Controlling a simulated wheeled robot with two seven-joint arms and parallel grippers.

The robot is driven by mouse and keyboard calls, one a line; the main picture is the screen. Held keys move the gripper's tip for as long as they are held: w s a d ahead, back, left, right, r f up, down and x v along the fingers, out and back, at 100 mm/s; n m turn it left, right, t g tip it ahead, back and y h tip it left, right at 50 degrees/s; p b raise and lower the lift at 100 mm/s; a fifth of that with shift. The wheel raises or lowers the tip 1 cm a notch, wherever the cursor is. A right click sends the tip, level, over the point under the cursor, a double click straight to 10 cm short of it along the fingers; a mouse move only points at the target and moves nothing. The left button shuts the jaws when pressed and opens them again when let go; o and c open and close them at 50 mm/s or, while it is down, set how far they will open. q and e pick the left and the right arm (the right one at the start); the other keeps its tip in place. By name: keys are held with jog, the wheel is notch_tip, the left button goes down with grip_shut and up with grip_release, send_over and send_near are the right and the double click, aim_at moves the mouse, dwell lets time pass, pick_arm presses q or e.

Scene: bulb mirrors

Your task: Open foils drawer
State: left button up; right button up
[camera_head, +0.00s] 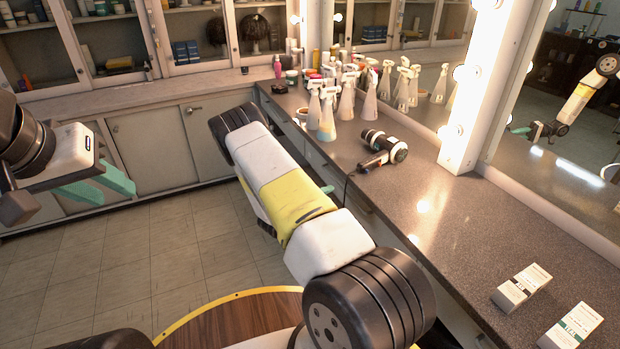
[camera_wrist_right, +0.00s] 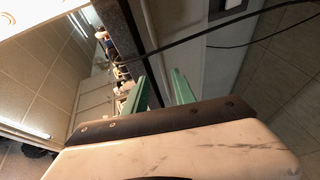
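A row of grey drawer fronts runs under the counter (camera_head: 440,215). One drawer front (camera_head: 345,190) shows beside my right arm, and all visible fronts look closed. I cannot read which is the foils drawer. In the right wrist view, a pale front panel (camera_wrist_right: 180,35) with a dark recess or handle at the top lies beyond my right gripper (camera_wrist_right: 160,92). Its green fingers are apart with nothing between them. My left gripper (camera_head: 100,187) hangs at the left, green fingers apart and empty, away from the counter.
Spray bottles (camera_head: 328,112) and a hair dryer (camera_head: 382,147) stand or lie on the counter by the lit mirror. The dryer's dark cable (camera_wrist_right: 215,30) crosses in front of the panel. Two small boxes (camera_head: 521,288) sit at lower right. Tiled floor (camera_head: 130,260) is clear.

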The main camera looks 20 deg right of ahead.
jog(key=x, duration=0.7)
jog(key=shift+w+d+f, duration=0.15)
jog(key=shift+w+d, duration=0.1)
grip_shut()
dwell(1.2)
